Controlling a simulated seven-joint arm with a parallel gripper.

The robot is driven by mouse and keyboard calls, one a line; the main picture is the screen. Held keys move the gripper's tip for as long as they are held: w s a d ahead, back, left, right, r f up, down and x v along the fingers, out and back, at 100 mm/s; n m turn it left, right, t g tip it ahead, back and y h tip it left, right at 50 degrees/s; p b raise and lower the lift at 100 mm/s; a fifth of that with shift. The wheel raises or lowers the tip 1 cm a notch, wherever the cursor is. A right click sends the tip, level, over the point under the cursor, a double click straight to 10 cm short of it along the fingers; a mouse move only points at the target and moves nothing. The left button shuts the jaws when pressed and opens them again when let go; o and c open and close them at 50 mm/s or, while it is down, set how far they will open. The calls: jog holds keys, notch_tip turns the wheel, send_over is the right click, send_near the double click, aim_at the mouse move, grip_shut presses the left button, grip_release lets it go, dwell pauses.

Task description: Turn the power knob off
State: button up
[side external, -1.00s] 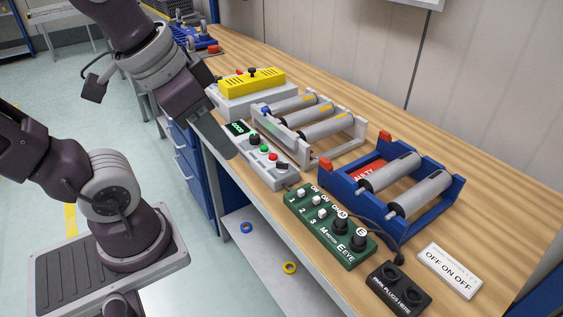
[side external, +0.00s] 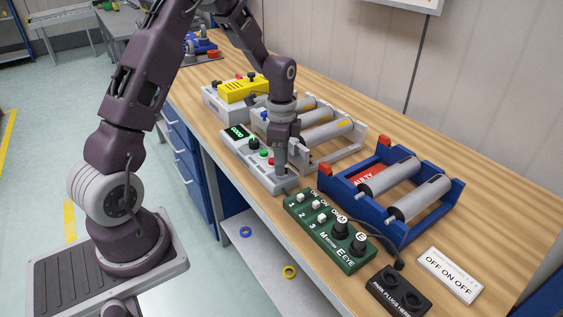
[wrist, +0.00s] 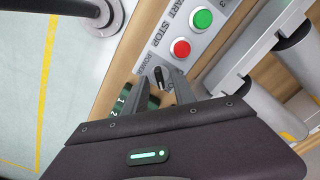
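The light grey control panel (side external: 252,160) lies at the bench's front edge; it also shows in the wrist view (wrist: 212,45). The black power knob (wrist: 158,74), beside the "POWER" lettering, is near the panel's end in the wrist view. My gripper (side external: 281,172) points down over that end of the panel. In the wrist view my gripper (wrist: 162,76) is open, with a gap between its fingertips. The knob appears in that gap; I cannot tell whether a finger touches it.
Green (wrist: 202,18) and red (wrist: 180,48) buttons sit beside the knob. A green switch box (side external: 330,232) stands close by at the right. A grey roller stand (side external: 330,165) is behind the panel, a blue roller stand (side external: 392,227) to the right. Open floor lies left.

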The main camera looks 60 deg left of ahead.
jog(key=shift+f, duration=0.3)
grip_shut()
jog(key=shift+n, duration=0.3)
jog(key=n, duration=0.3)
jog(key=shift+n, duration=0.3)
jog(key=n, duration=0.4)
jog(key=shift+n, duration=0.3)
jog(key=n, duration=0.4)
jog(key=shift+r, duration=0.1)
jog(key=shift+n, duration=2.5)
jog(key=shift+w, duration=0.1)
